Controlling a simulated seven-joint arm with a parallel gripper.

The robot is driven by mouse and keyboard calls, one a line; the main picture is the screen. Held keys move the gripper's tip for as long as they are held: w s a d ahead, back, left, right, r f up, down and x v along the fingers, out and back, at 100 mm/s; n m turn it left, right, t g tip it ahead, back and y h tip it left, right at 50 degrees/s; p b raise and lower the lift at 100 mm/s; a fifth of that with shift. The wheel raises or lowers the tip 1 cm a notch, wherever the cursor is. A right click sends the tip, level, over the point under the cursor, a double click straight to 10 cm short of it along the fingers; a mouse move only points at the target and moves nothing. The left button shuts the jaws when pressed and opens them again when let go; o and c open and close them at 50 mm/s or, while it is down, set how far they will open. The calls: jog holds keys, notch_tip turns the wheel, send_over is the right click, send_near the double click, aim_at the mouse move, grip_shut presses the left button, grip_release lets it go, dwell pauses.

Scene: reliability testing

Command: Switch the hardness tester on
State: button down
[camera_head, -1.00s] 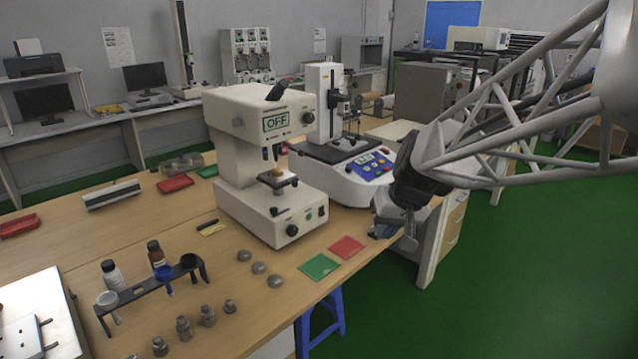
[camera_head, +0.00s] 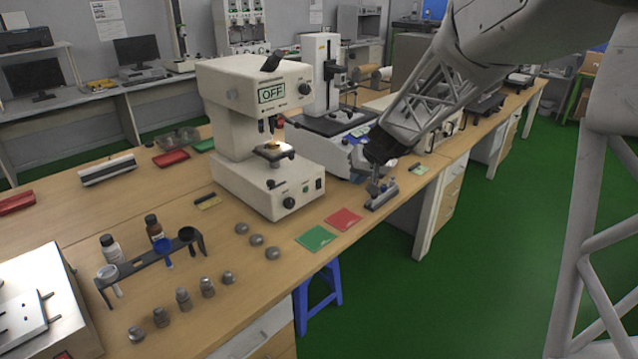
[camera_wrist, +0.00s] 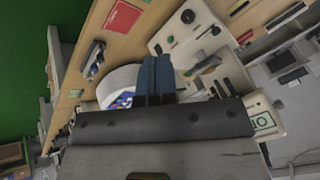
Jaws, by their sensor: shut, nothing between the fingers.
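The hardness tester (camera_head: 235,75) is a beige machine on the bench, left of my gripper. Its display (camera_head: 271,93) reads OFF. Its base front carries a black knob (camera_head: 289,203), a round green button (camera_head: 306,188) and a small black rocker switch (camera_head: 319,184). In the wrist view the tester's base front shows the knob (camera_wrist: 188,17), green button (camera_wrist: 170,40) and black switch (camera_wrist: 157,48). My gripper (camera_head: 374,186) is right of the base, apart from it. Its blue fingers (camera_wrist: 155,60) are shut and empty, and their tips appear close to the switch in the wrist view.
A white tester with a blue panel (camera_head: 358,134) stands behind my gripper. A small grey fixture (camera_head: 382,198) sits near the bench edge by the gripper. Red (camera_head: 344,219) and green (camera_head: 317,237) cards lie flat in front. Metal samples and a bottle rack stand at left.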

aim_at(319, 184)
jog(key=shift+m+t, duration=0.4)
jog(key=shift+t, duration=0.4)
jog(key=w+f, duration=1.6)
jog(key=w, duration=0.1)
jog(key=w+f, duration=0.8)
jog(key=shift+w+a+f, duration=0.15)
jog(key=shift+w+a, duration=0.15)
jog(key=shift+a, duration=0.1)
jog(key=shift+w+a+f, duration=0.15)
jog(key=shift+w+a, duration=0.85)
jog(key=shift+w, duration=0.05)
jog(key=shift+w+a+f, duration=0.2)
jog(key=shift+w+a, duration=0.8)
jog(key=shift+w+a+f, duration=0.15)
jog(key=shift+w+a, duration=0.85)
jog(key=shift+w, duration=0.05)
jog(key=shift+w+a+f, duration=0.1)
jog(key=shift+w+a, duration=0.4)
jog(key=shift+s+d, duration=0.2)
jog(key=shift+s+d, duration=0.3)
